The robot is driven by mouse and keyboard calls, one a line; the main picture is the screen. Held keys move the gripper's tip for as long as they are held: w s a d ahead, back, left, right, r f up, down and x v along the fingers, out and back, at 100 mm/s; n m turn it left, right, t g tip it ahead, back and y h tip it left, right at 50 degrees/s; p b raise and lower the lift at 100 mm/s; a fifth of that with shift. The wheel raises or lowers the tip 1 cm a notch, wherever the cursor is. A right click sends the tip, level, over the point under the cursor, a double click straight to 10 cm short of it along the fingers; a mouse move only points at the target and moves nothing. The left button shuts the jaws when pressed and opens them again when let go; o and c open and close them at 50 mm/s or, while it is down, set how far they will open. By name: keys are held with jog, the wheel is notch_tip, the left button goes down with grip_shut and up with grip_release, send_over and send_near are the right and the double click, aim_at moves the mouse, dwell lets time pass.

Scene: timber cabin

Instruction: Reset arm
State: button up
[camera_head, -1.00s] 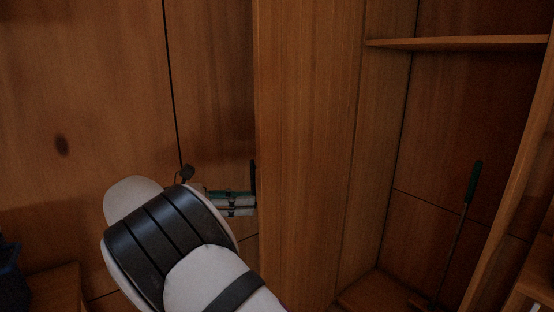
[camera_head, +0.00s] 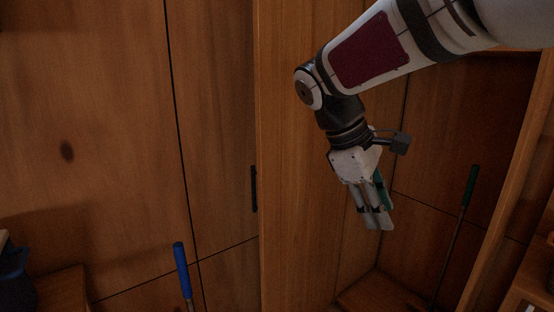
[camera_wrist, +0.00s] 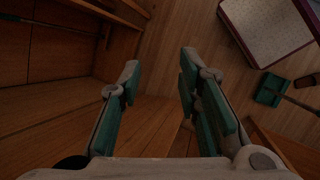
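My gripper (camera_head: 376,222) hangs pointing down in the middle right of the head view, below my white arm, in front of the open wooden cabinet. In the wrist view my gripper (camera_wrist: 160,68) has two grey fingers with teal pads, standing apart with a clear gap. Nothing is held between them; only wooden surfaces and floor show beyond. In the head view the fingers overlap each other, and my arm hides part of the cabinet's upper shelf.
A wooden door (camera_head: 310,150) stands beside my gripper; a black handle (camera_head: 254,188) is to its left. A green-handled tool (camera_head: 470,188) leans inside the cabinet. A blue-handled tool (camera_head: 181,262) stands lower left. A teal dustpan-like object (camera_wrist: 271,90) lies on the floor.

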jog(key=s+f+m+t+y+p, duration=0.1)
jog(key=s+m, duration=0.4)
jog(key=s, duration=0.6)
jog(key=s+d+f+m+t+y, duration=0.1)
jog(key=s+f+m+t+y, duration=0.1)
jog(key=s, duration=0.8)
jog(key=m+t+y, duration=0.1)
jog(key=m+y, duration=0.1)
jog(key=m, duration=0.1)
jog(key=shift+s+d+y+p, duration=0.25)
jog(key=shift+s+y+p, duration=0.05)
jog(key=shift+s+p, duration=0.1)
